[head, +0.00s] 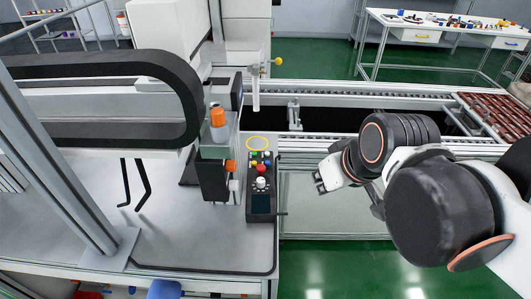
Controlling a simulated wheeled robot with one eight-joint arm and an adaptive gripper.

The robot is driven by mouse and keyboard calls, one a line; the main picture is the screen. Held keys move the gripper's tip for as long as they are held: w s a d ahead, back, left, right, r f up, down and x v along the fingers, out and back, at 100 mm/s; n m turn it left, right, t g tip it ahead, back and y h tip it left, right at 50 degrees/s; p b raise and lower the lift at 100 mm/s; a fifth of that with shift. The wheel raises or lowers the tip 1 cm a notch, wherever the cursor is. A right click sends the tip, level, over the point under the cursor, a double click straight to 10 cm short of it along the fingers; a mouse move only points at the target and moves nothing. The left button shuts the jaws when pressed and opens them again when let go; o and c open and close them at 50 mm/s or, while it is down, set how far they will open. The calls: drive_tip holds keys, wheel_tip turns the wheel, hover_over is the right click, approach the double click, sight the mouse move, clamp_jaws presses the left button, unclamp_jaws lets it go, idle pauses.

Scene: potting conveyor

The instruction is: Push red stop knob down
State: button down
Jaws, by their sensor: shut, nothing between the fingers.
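The red stop knob (261,183) sits on a black control box (262,203), which stands near the right edge of the machine's grey worktop. My gripper (318,183) is to the right of the box, past the worktop edge, apart from the knob. Its fingers are small in view and look shut and empty.
A dark block with an orange-capped bottle (218,118) stands left of the box. A conveyor (350,98) runs behind. Space between my gripper and the box looks free.

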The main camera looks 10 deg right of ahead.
drive_tip(key=w+a+r+n+g+y+p, duration=0.1)
drive_tip(key=w+n+g+y+p, duration=0.1)
drive_tip(key=w+n+y+p, duration=0.2)
drive_tip(key=w+a+r+n+g+y+p, duration=0.2)
drive_tip(key=w+n+p, duration=0.3)
drive_tip(key=w+n, duration=0.4)
drive_tip(key=w+y, duration=0.1)
drive_tip(key=w, duration=0.2)
drive_tip(key=shift+r+n+y, duration=0.25)
drive_tip(key=shift+n+y, duration=0.15)
drive_tip(key=shift+w, duration=0.1)
drive_tip(key=b, duration=0.3)
hover_over(264, 167)
wheel_tip(264, 167, down, 8)
drive_tip(key=shift+a+r, duration=0.1)
drive_tip(key=shift+r, duration=0.15)
wheel_tip(264, 167, down, 2)
drive_tip(key=shift+w+f+b, duration=0.1)
drive_tip(key=shift+f+b, duration=0.1)
drive_tip(key=shift+b, duration=0.4)
drive_tip(key=shift+f, duration=0.6)
